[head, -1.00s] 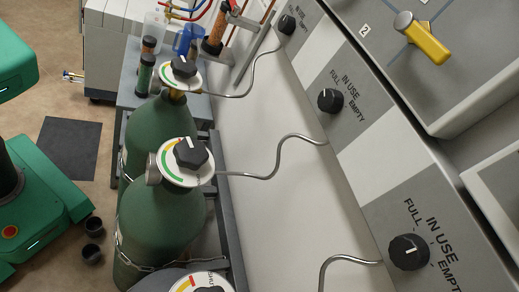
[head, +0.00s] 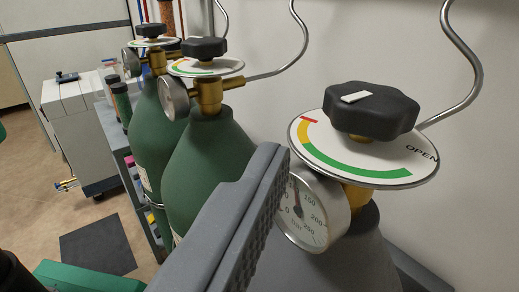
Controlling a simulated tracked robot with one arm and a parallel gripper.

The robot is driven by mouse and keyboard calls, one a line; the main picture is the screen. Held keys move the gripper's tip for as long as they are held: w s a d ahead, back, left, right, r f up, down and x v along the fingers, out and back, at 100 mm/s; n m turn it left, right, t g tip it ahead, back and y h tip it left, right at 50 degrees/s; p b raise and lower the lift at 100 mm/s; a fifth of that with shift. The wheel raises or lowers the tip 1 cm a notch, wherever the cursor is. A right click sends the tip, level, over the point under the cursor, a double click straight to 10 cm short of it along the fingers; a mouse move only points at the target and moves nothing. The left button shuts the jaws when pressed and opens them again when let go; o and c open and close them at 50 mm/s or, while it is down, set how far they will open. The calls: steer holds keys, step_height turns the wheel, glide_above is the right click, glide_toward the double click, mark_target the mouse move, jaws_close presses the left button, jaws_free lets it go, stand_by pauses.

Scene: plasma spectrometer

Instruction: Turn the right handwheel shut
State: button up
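The right handwheel (head: 385,112) is a black lobed knob with a white mark on top. It sits above a white dial disc (head: 330,160) with red, yellow and green bands and the word OPEN at its right edge. A pressure gauge (head: 315,215) and brass valve are below, on a grey cylinder (head: 350,265). One grey finger of my gripper (head: 268,180) shows left of this gauge, its ribbed pad bare and facing right. The other finger is not seen. The finger appears apart from the handwheel and holds nothing visible.
Two green cylinders (head: 205,150) with black handwheels (head: 204,48) stand to the left in a rack. Thin metal tubes (head: 468,60) rise along the pale wall. A white cabinet (head: 75,130) and a dark floor mat (head: 98,245) are at the far left.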

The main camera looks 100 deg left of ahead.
mark_target(370, 85)
steer(key=a, duration=0.4)
steer(key=w+a, duration=0.1)
steer(key=a, duration=0.4)
steer(key=w+a, duration=0.1)
steer(key=a, duration=0.3)
steer(key=shift+a+f, duration=0.25)
steer(key=shift+a, duration=0.05)
steer(key=c, duration=1)
